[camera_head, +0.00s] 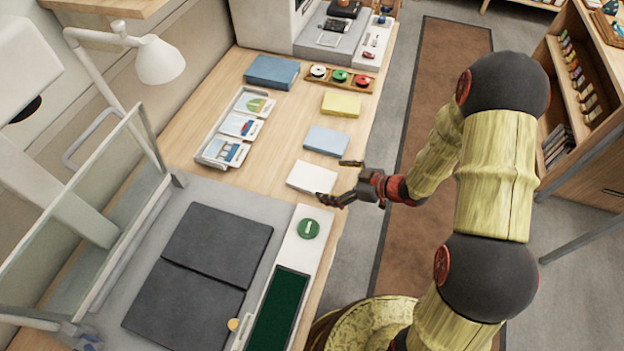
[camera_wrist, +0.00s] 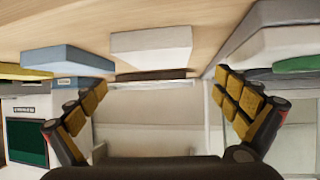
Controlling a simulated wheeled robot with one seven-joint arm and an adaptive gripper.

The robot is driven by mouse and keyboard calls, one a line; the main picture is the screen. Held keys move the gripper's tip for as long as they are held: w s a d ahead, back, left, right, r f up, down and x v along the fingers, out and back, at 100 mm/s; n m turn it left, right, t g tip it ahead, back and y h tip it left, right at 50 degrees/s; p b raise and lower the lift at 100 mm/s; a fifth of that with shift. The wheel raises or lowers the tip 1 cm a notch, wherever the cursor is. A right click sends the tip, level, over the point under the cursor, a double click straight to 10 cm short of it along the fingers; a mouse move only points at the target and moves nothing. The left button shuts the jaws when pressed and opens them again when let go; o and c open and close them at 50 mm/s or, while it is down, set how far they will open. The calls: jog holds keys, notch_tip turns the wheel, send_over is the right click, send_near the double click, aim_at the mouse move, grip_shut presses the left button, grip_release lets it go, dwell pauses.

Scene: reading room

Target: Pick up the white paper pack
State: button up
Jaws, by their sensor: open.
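The white paper pack (camera_head: 312,177) lies flat on the wooden table (camera_head: 273,198) near its right edge. My gripper (camera_head: 340,180) is open at the table's edge, to the right of the pack, with its fingers pointing toward it. In the wrist view the white paper pack (camera_wrist: 151,46) is ahead, between the directions of the two spread fingers and beyond their tips. Nothing is between the fingers of my gripper (camera_wrist: 160,95).
A light blue pack (camera_head: 326,141) and a yellow pack (camera_head: 341,104) lie farther back. A grey tray of picture cards (camera_head: 207,153) is to the left. A white strip with a green round button (camera_head: 308,229) is nearer. A lamp (camera_head: 160,62) stands at the left.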

aim_at(313, 177)
jog(key=b+x, duration=0.1)
jog(key=x, duration=0.2)
jog(key=b+x, duration=0.1)
jog(key=x, duration=0.2)
jog(key=shift+d+f+b, duration=0.25)
jog(key=shift+f+b, duration=0.05)
jog(key=shift+w+a+f, duration=0.1)
jog(key=shift+w+a, duration=0.15)
jog(key=shift+a, duration=0.1)
jog(key=shift+c, duration=0.8)
jog(key=c, duration=1.4)
